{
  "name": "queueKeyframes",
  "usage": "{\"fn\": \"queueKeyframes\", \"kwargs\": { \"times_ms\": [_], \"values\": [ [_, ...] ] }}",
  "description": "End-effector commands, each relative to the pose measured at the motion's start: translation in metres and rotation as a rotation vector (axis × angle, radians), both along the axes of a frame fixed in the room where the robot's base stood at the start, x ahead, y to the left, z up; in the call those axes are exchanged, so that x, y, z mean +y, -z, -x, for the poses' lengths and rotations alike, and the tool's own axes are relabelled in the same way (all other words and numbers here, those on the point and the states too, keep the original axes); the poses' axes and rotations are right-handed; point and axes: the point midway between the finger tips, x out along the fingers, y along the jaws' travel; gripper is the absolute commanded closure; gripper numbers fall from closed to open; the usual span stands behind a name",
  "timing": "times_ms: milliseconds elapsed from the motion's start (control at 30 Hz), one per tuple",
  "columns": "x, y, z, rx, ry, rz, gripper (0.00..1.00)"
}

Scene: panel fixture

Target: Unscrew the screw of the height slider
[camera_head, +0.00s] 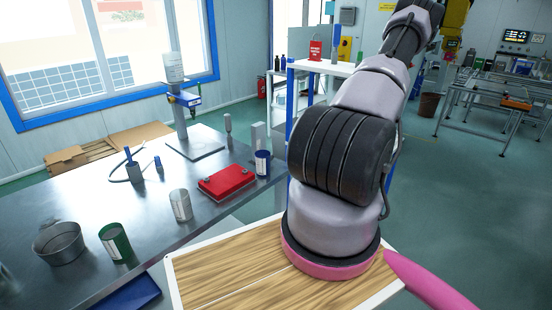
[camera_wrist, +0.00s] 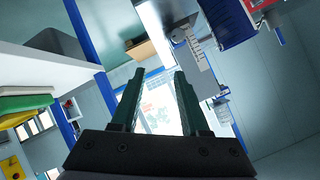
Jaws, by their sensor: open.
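In the head view a tall upright post on a flat grey base plate stands at the back of the metal table, with a blue and white clamp-like part (camera_head: 185,99) partway up; this looks like the height slider. I cannot make out its screw. In the wrist view, my gripper (camera_wrist: 160,80) is open with nothing between its two dark green fingers. A pale grey part with scale-like marks (camera_wrist: 193,50) shows beyond the right fingertip, apart from it; I cannot tell whether it belongs to the slider. My gripper is hidden behind my arm in the head view.
The metal table (camera_head: 75,205) holds a red case (camera_head: 227,181), a blue tin (camera_head: 262,163), a white can (camera_head: 181,205), a green can (camera_head: 116,243) and a metal pail (camera_head: 60,242). A white shelf (camera_wrist: 35,68) with blue posts is close on the left in the wrist view.

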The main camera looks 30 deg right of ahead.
Motion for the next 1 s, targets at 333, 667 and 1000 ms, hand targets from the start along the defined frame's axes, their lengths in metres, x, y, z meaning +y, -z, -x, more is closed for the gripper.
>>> {"fn": "queueKeyframes", "kwargs": {
  "times_ms": [333,667,1000],
  "values": [
    [0.019,0.034,0.028,-0.124,-0.057,-0.204,0.55],
    [0.047,0.049,-0.01,-0.125,-0.06,-0.205,0.55],
    [0.073,0.064,-0.05,-0.124,-0.058,-0.201,0.55]
  ]
}}
